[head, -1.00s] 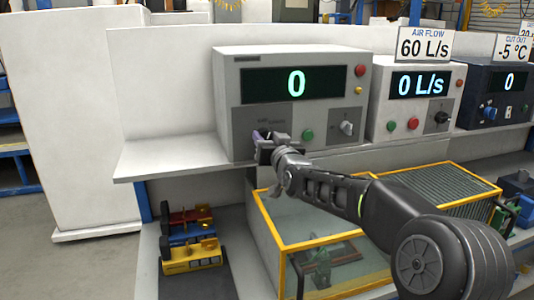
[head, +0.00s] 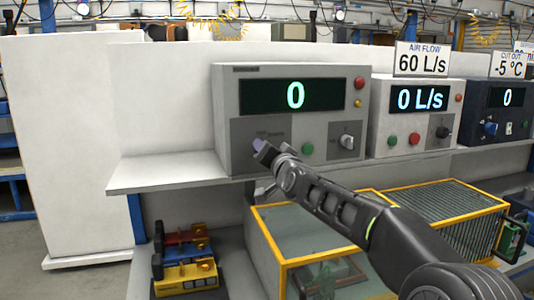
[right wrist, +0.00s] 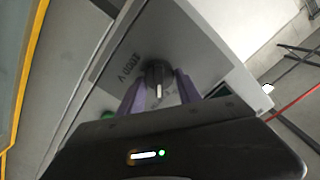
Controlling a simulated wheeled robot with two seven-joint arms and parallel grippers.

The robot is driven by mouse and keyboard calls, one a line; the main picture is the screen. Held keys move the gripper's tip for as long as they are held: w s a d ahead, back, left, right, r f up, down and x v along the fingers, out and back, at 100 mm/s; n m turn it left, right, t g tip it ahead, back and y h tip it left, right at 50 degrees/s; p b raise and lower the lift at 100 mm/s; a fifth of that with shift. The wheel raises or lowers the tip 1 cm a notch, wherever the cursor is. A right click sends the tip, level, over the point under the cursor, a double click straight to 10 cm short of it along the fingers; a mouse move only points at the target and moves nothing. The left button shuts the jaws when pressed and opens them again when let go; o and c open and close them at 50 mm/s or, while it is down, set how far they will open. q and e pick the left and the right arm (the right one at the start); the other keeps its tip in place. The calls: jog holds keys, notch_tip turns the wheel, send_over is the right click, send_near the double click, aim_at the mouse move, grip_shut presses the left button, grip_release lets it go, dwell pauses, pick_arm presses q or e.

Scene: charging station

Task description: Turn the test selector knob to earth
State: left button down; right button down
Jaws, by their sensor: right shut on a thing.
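In the head view my gripper hides this knob. My right gripper (head: 262,146) is at the lower left of the tester's front. Its purple fingers (right wrist: 158,90) are shut on the knob, one on each side. My left gripper is in neither view.
A green button (head: 308,149) and another grey knob (head: 347,142) sit right of my gripper on the same panel. The air flow unit (head: 377,130) stands to the right. Below the shelf (head: 150,176) is a yellow-framed glass case (head: 285,261).

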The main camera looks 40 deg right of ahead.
jog(key=c, duration=0.8)
grip_release()
jog(key=shift+s, duration=0.1)
jog(key=b+v, duration=0.1)
jog(key=v, duration=0.6)
jog(key=shift+s+a, duration=0.15)
jog(key=shift+s, duration=0.15)
